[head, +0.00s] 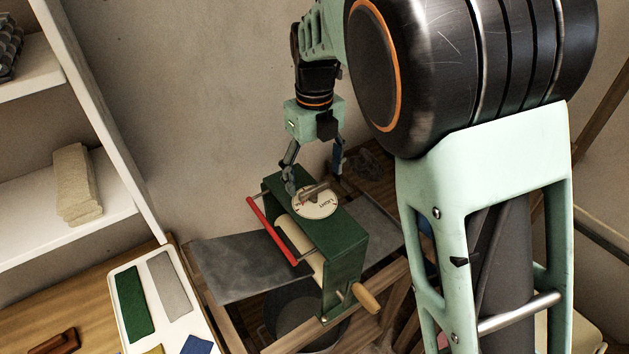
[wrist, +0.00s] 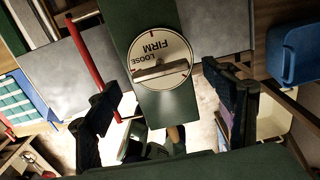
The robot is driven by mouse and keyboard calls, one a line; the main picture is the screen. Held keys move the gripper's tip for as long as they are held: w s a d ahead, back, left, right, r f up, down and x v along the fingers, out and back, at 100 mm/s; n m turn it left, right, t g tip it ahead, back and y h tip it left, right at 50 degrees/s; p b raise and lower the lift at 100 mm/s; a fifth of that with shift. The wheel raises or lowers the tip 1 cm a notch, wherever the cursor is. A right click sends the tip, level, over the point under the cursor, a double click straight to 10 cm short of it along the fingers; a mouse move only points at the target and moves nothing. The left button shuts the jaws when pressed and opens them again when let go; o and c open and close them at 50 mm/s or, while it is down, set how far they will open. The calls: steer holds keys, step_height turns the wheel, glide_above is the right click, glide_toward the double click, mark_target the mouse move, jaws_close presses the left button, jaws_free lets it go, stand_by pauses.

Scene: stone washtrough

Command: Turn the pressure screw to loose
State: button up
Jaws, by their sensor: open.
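The pressure screw is a bar handle (wrist: 160,71) on a round cream dial (wrist: 158,48) marked LOOSE and FIRM. In the head view the dial (head: 318,209) sits on top of the green wringer frame (head: 343,250). In the wrist view the bar lies across the dial below the words, with one end near the LOOSE side; which mark it points to I cannot tell. My gripper (head: 314,179) is open above the dial, pointing down. In the wrist view its fingers (wrist: 162,80) stand apart on either side of the bar, holding nothing.
A red bar (head: 272,232) and cream roller (head: 298,242) run along the wringer's side. A wooden crank handle (head: 365,297) sticks out at its front. Grey boards (head: 235,267) flank it.

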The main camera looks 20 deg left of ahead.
mark_target(315, 187)
step_height(315, 187, up, 10)
steer(key=shift+f, duration=0.15)
stand_by(0.3)
